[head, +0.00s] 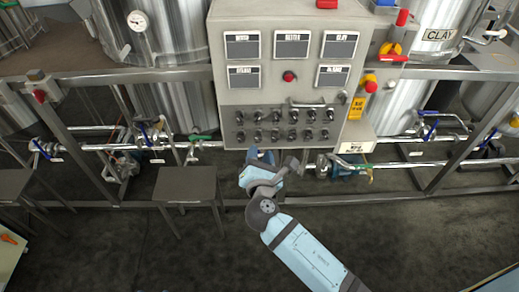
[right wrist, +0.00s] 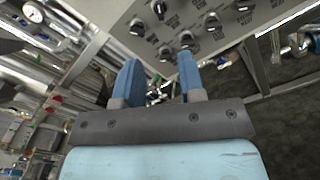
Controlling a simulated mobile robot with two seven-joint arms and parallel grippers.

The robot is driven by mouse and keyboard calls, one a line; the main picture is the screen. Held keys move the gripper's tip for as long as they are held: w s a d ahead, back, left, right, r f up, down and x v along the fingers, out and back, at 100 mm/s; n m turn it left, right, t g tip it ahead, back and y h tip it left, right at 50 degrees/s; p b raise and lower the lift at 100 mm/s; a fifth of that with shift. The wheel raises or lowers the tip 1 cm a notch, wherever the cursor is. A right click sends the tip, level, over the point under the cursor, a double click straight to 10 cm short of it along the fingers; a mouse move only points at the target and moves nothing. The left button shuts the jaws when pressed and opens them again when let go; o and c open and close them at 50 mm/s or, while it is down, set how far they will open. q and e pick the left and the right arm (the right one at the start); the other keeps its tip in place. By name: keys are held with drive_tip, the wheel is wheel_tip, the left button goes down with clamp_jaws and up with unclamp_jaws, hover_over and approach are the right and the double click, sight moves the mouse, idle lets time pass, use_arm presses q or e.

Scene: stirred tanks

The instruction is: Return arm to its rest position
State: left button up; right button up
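My right arm comes in from the bottom of the head view. Its gripper (head: 262,156) is just below the lower edge of the grey control panel (head: 225,90). In the right wrist view the two blue fingers of the right gripper (right wrist: 161,82) stand apart with nothing held between them. The panel's black knobs (right wrist: 186,38) are beyond the fingertips in that view. I cannot tell whether the fingers touch the panel. My left gripper does not show in either view.
Steel tanks (head: 178,35) stand behind a metal frame on both sides of the panel. Pipes with blue-handled valves (head: 143,134) run below. A dark stool or small table (head: 186,184) stands at left. The dark floor (head: 150,250) in front is mostly clear.

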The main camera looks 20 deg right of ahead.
idle(0.4)
drive_tip(key=s+d+f+m+g+y+p, duration=0.1)
drive_tip(key=s+f+m+g+y+p, duration=0.1)
drive_tip(key=s+m, duration=0.5)
drive_tip(key=s+d+f+m+g+y+p, duration=0.1)
drive_tip(key=s+f+m+g+y+p, duration=0.1)
drive_tip(key=s+m, duration=0.5)
drive_tip(key=s+d+f+m+g+y+p, duration=0.2)
drive_tip(key=s+f+m+y+p, duration=0.2)
drive_tip(key=m, duration=0.5)
drive_tip(key=s+p, duration=0.2)
drive_tip(key=s, duration=0.1)
drive_tip(key=shift+s+f+m, duration=0.25)
drive_tip(key=shift+s+m, duration=0.05)
idle(0.4)
